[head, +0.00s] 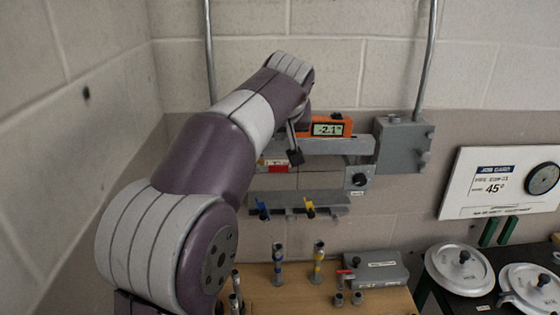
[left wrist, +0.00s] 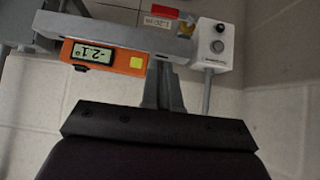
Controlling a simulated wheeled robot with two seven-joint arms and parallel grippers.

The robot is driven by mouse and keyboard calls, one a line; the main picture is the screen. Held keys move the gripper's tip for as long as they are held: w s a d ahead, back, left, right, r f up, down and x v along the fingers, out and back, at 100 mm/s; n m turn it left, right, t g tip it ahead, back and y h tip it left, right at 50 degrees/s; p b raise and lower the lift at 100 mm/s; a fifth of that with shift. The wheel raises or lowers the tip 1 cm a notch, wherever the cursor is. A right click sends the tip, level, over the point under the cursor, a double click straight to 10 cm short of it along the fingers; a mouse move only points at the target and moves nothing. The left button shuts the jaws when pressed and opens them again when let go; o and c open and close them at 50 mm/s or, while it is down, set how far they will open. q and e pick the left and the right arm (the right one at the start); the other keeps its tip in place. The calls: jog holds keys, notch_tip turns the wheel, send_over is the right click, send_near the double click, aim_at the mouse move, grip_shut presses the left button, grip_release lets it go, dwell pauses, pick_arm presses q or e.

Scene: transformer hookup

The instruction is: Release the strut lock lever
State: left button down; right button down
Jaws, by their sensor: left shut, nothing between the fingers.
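The grey strut bar (head: 345,146) runs along the back wall, with an orange digital level (head: 349,127) on it reading about -2.1. A red part with a white label (head: 275,167) sits below the bar; it also shows in the left wrist view (left wrist: 163,11). I cannot tell for sure whether this is the lock lever. My left gripper (head: 295,156) is shut and empty, in front of the bar's left part, just left of the level. In the left wrist view its grey fingers (left wrist: 163,90) point toward the bar, beside the level (left wrist: 104,57). My right gripper is out of view.
Below are a rail (head: 325,198) with blue and yellow handles, and a wooden bench (head: 270,297) with upright posts. A job card (head: 497,185) reads 45°.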

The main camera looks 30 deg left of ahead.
pick_arm(q)
jog(key=p, duration=0.3)
send_over(272, 168)
jog(key=d, duration=0.2)
notch_tip(272, 168, down, 5)
notch_tip(272, 168, down, 5)
jog(key=shift+s+d+r+p, duration=0.1)
jog(key=shift+s+p, duration=0.05)
jog(key=shift+p, duration=0.45)
